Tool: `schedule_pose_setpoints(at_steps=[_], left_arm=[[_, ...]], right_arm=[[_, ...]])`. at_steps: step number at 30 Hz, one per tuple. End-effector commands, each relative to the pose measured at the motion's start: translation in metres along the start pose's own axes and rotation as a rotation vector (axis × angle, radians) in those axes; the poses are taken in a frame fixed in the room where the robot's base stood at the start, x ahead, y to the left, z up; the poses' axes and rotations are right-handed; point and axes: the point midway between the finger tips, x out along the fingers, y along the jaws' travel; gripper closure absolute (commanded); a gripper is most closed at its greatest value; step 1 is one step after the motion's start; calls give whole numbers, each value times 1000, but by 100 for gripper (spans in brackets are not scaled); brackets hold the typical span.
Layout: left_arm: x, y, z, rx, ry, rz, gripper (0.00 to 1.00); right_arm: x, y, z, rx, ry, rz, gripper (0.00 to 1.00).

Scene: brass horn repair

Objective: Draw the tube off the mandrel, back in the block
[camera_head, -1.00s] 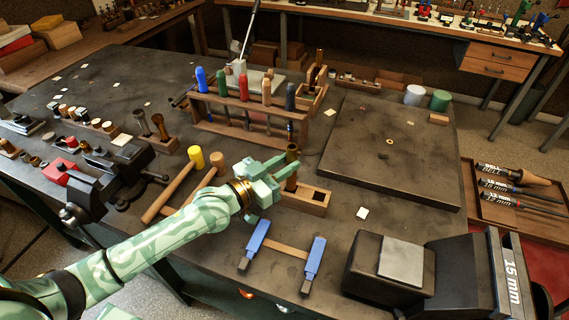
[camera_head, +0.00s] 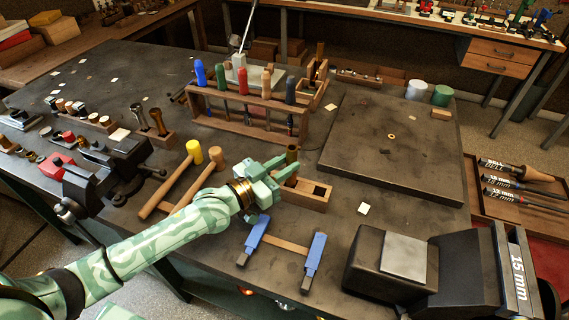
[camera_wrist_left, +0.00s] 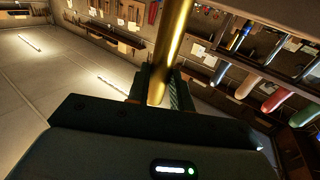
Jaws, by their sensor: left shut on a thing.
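A dark square opening shows in the block's right part. My left gripper (camera_head: 283,174) is shut on the tube just above the block. In the left wrist view the tube (camera_wrist_left: 172,50) runs up between the fingers. The gripper hides the tube's lower part, so I cannot tell whether it sits in the block. A dark vise-like piece (camera_head: 366,262) stands at the front right beside a "15 mm" label (camera_head: 518,268). No bare mandrel is clear there. My right gripper is out of view.
A wooden rack (camera_head: 235,128) of colored-handled tools stands behind the block. Two mallets (camera_head: 165,186) lie left of it, and a blue-ended tool (camera_head: 316,258) in front. A dark flat plate (camera_head: 385,155) lies to the right. A tray (camera_head: 499,208) holds labeled rods.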

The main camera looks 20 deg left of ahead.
Motion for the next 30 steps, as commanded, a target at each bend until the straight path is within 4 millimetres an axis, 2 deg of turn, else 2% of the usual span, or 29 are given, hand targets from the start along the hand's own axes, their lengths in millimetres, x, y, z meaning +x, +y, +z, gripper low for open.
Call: schedule_pose_setpoints(at_steps=[10, 11, 13, 26, 30], left_arm=[[0, 0, 10, 0, 0, 0, 100], [0, 0, 9, 0, 0, 0, 72], [0, 0, 9, 0, 0, 0, 53], [-2, 0, 10, 0, -4, 0, 53], [-17, 0, 10, -1, -5, 0, 53]], right_arm=[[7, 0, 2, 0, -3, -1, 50], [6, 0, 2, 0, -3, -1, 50], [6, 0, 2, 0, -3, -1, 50], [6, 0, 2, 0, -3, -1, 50], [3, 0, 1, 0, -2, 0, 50]])
